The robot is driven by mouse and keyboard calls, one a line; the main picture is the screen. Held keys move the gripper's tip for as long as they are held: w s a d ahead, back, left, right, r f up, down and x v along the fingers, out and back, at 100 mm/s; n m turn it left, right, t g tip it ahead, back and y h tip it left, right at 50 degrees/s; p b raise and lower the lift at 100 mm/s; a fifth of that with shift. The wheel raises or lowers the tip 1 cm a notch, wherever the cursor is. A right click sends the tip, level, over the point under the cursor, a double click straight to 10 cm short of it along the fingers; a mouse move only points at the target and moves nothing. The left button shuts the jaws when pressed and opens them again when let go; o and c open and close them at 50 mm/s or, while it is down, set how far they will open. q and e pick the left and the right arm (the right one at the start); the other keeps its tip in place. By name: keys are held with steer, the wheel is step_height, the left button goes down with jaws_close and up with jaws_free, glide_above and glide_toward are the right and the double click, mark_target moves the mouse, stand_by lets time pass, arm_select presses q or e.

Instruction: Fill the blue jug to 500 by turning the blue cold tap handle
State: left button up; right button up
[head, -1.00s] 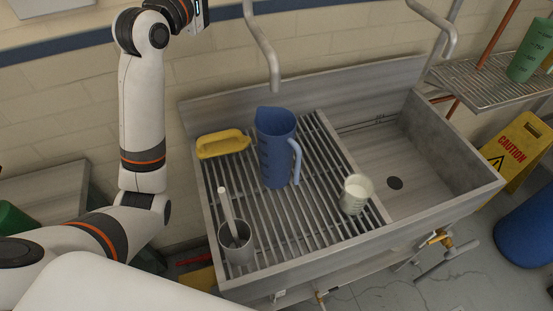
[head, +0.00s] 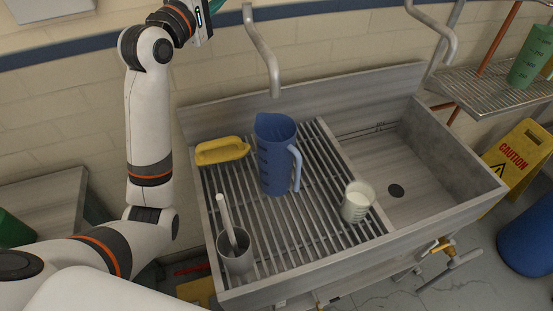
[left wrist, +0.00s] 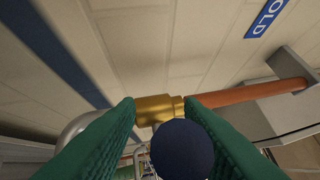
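The blue jug (head: 274,160) stands upright on the slatted drainer, its handle to the right and its opening below a spout (head: 274,80). Its water level cannot be made out. In the left wrist view, a dark blue round tap handle (left wrist: 182,150) sits in front of a brass valve body (left wrist: 158,109) on a copper pipe (left wrist: 245,98). My left gripper (left wrist: 160,118) is open, its green fingers on either side of the valve; the handle overlaps the right finger in the picture. I cannot tell whether they touch. My right gripper is in no view.
A measuring beaker (head: 357,201), a metal cup with a white rod (head: 235,250) and a yellow brush-like item (head: 222,150) are on the drainer. The empty sink basin (head: 420,170) is to the right. A blue sign reading "OLD" (left wrist: 268,17) is on the wall.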

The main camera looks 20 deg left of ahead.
arm_select(q)
steer(key=shift+s, duration=0.1)
steer(key=v, duration=1.2)
steer(key=shift+r, duration=0.1)
steer(key=p+v, duration=1.2)
steer(key=p, duration=0.1)
stand_by(0.5)
